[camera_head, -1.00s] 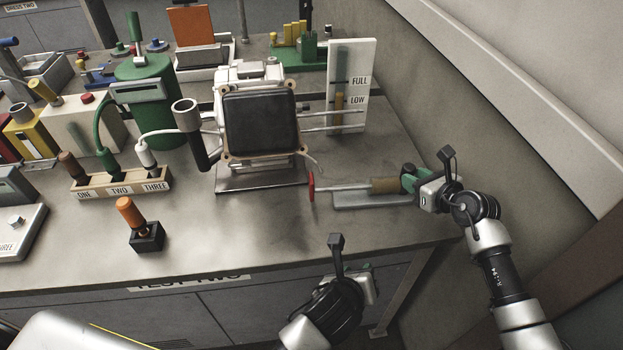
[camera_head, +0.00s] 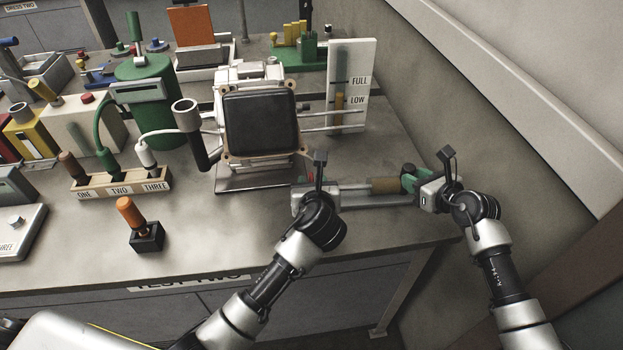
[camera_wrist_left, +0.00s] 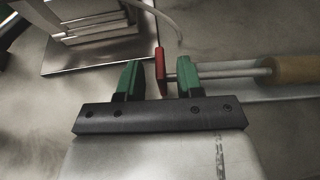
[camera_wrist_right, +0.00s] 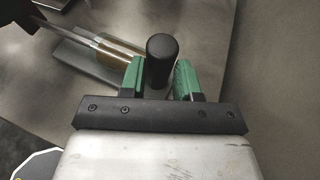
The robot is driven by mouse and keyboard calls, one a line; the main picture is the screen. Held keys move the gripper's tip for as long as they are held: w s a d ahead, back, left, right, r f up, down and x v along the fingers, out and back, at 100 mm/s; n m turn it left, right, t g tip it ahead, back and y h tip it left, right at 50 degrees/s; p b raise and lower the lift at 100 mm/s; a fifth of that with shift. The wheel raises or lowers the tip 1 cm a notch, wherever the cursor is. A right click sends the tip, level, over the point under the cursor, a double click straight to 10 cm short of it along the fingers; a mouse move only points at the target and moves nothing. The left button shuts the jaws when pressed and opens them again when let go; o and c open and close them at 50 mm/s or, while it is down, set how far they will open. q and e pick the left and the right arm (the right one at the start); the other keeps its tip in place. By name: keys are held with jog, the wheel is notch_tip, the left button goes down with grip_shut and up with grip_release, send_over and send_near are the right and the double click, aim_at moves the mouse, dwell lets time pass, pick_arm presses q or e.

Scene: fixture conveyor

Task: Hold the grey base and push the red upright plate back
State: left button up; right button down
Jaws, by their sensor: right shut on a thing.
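The open fingers of my left gripper (camera_wrist_left: 157,80) stand on either side of the plate, with gaps on both sides. The left gripper also shows in the head view (camera_head: 312,188). The rod runs into a tan cylinder (camera_head: 385,185) above the flat grey base (camera_head: 375,201). My right gripper (camera_wrist_right: 159,80) is shut on a black rounded post (camera_wrist_right: 161,62) at the right end of this device.
A dark square panel on a metal frame (camera_head: 260,122) stands just behind my left gripper. A white FULL/LOW gauge board (camera_head: 352,85) stands behind the device. A wall borders the right side. The front middle of the table (camera_head: 220,245) is clear.

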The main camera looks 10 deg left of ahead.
pick_arm(q)
jog(key=shift+x, duration=1.35)
grip_shut()
